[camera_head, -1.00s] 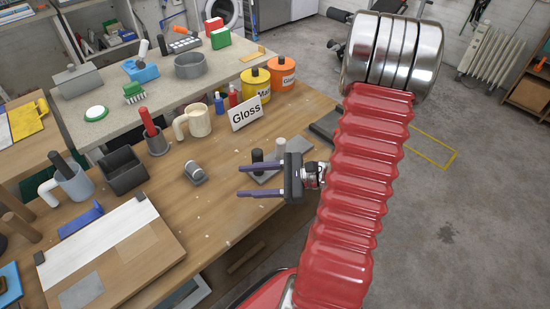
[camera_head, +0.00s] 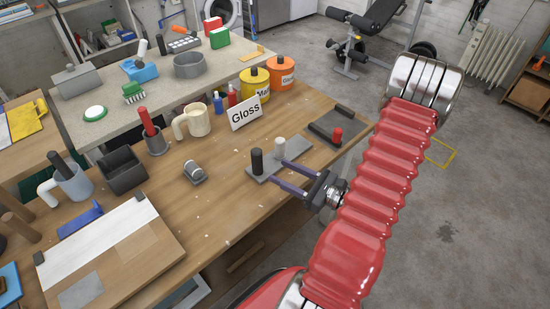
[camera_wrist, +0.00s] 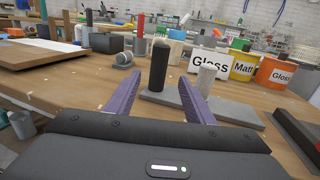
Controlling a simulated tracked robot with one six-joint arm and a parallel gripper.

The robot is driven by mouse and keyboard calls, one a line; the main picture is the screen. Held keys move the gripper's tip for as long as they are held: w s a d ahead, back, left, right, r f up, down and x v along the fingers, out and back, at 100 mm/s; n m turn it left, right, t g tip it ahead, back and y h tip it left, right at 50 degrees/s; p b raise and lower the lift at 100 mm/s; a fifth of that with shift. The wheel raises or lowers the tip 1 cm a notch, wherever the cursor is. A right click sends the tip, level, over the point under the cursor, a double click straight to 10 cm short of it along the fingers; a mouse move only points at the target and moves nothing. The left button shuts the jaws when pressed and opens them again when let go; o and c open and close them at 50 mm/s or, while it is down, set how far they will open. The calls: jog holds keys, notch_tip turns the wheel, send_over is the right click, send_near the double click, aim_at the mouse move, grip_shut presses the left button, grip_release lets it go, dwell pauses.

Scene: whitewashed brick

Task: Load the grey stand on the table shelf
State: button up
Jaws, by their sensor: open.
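A flat grey stand (camera_head: 303,155) lies near the table's right edge; it also shows in the wrist view (camera_wrist: 240,110). On it stand an upright black cylinder (camera_head: 257,160) and a shorter whitish cylinder (camera_head: 280,147). My gripper (camera_head: 276,171) is open, its purple fingers low over the stand and pointing at the black cylinder. In the wrist view the black cylinder (camera_wrist: 160,66) shows between the fingertips, seemingly just beyond them, and the whitish one (camera_wrist: 206,80) is behind the right finger. A dark tray (camera_head: 322,130) lies farther back, with a red cylinder (camera_head: 337,136) at its right end.
A small grey holder with a rounded metallic piece (camera_head: 195,171) is left of the stand. Behind are a Gloss sign (camera_head: 246,112), yellow pot (camera_head: 255,84), orange pot (camera_head: 282,76) and cream mug (camera_head: 197,121). A dark box (camera_head: 122,171) stands left. The table's middle front is clear.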

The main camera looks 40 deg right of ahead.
aim_at(249, 167)
jog(key=shift+x, duration=4.2)
jog(key=shift+a, duration=0.1)
jog(key=shift+x, duration=2.6)
jog(key=shift+s, duration=0.1)
jog(key=shift+c, duration=0.2)
grip_shut()
